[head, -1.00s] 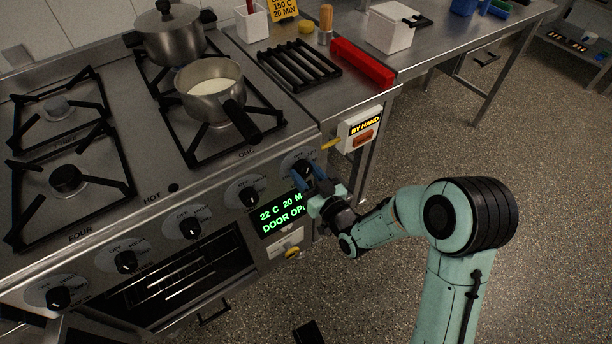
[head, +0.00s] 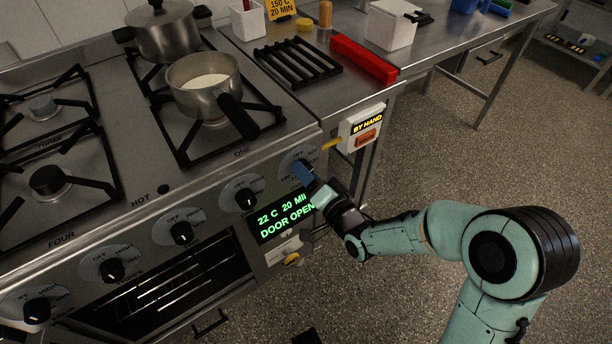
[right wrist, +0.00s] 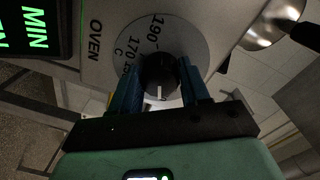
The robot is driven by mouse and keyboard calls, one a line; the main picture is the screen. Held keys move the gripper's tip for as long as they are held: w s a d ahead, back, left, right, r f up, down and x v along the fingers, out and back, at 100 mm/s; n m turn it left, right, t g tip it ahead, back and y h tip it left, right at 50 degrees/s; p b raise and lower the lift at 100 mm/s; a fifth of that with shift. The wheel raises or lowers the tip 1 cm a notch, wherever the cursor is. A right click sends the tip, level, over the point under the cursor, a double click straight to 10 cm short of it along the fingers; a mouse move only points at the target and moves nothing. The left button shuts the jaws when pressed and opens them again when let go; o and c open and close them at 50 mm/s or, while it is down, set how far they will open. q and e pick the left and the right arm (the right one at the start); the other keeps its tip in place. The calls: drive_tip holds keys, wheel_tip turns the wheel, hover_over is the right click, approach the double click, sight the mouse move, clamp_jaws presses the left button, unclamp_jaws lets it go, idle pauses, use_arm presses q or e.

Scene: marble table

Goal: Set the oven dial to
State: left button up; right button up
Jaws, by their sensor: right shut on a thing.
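The oven dial (right wrist: 160,70) is a black knob with a white pointer line on a round grey scale plate, beside the word OVEN in the right wrist view. The numbers 190 and 170 and a C show on the scale; the rest is hidden by my fingers. My right gripper (right wrist: 160,84) is shut on the dial, one blue finger on each side. The pointer line faces the gripper's palm. In the head view the gripper (head: 304,172) covers most of the knob. The green display (head: 285,220) reads 22 C, 20 MIN, DOOR OPEN. My left gripper is not in view.
A yellow card (head: 281,8) reads 150 C, 20 MIN. A BY HAND box (head: 362,128) sits right of the dial. Several burner knobs line the panel to the left. A saucepan (head: 205,95) with a black handle and a lidded pot (head: 164,35) stand on the hob.

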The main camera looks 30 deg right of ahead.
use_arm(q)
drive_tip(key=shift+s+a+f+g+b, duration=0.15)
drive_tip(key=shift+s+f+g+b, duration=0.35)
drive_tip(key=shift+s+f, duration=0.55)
use_arm(e)
drive_tip(key=shift+r+m+y, duration=0.1)
drive_tip(key=shift+m+y, duration=0.15)
drive_tip(key=shift+m, duration=3.55)
drive_tip(key=shift+r+m+y, duration=0.1)
drive_tip(key=shift+m+y, duration=0.15)
drive_tip(key=shift+m, duration=3.55)
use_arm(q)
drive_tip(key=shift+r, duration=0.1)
use_arm(e)
drive_tip(key=o, duration=1.1)
drive_tip(key=shift+c, duration=0.2)
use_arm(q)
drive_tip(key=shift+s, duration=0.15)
